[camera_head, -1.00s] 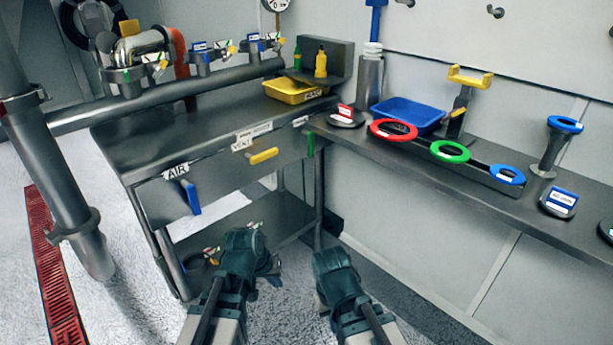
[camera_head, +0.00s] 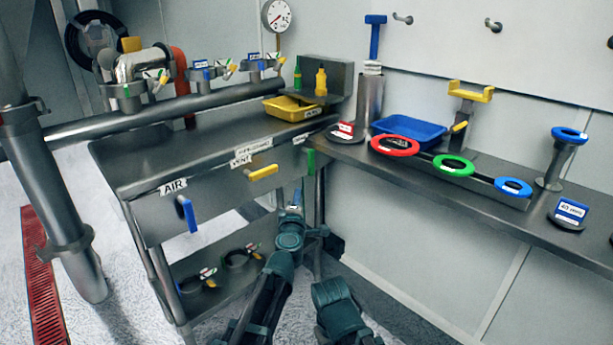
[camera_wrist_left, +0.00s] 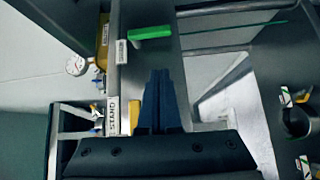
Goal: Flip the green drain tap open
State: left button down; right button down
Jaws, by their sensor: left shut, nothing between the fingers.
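The green drain tap handle (camera_head: 310,161) hangs upright at the right end of the bench's front panel. In the left wrist view the green handle (camera_wrist_left: 150,33) lies across the picture, ahead of my fingers. My left gripper (camera_head: 297,192) is below the green handle and apart from it. In the left wrist view my left gripper (camera_wrist_left: 160,72) is shut and empty, with a gap between its tips and the handle. Part of my right arm shows at the bottom of the head view, but its gripper cannot be seen.
A yellow handle (camera_head: 263,172) and a blue handle (camera_head: 187,213) are on the same panel, left of the green one. The steel side counter (camera_head: 450,195) carries red, green and blue rings. Clamps (camera_head: 240,256) lie on the lower shelf.

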pick_arm(q)
jog(key=shift+a+n+y, duration=0.25)
jog(key=shift+n+y, duration=0.05)
jog(key=shift+n, duration=0.1)
jog(key=shift+w, duration=0.2)
jog(key=w+d, duration=0.3)
jog(key=w, duration=0.9)
jog(key=shift+w, duration=0.3)
